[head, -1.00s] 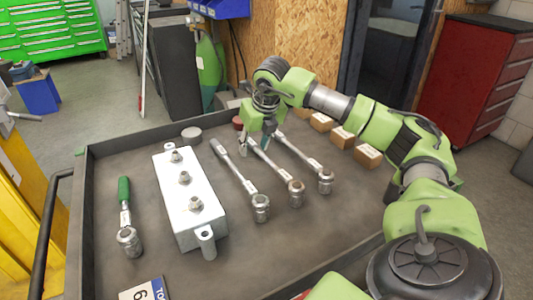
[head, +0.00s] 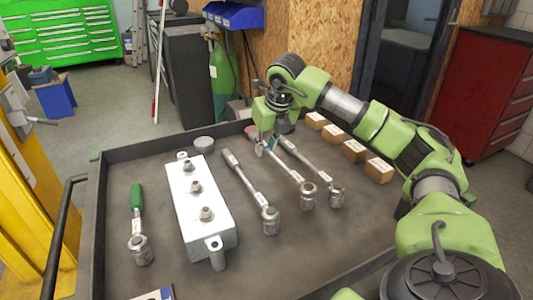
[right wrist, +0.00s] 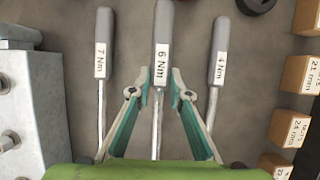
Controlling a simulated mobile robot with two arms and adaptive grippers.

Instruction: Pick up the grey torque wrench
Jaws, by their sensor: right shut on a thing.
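Three grey-handled torque wrenches lie side by side in the tray. The middle wrench (head: 297,177) is labelled 6 Nm in the right wrist view (right wrist: 162,25). My right gripper (head: 262,147) is shut on its handle, the fingers (right wrist: 159,90) on both sides just below the label. It looks larger than its neighbours in the wrist view and seems slightly raised; whether its socket end touches the tray I cannot tell. The 7 Nm wrench (right wrist: 103,45) is left of it, the 4 Nm wrench (right wrist: 219,50) right. My left gripper is out of view.
The dark tray (head: 120,178) has raised rims. A white metal block with studs (head: 203,230) stands left of the wrenches. A green-handled tool (head: 137,200) lies further left. Several small wooden boxes (head: 353,151) line the right. A grey round piece (head: 204,144) is at the back.

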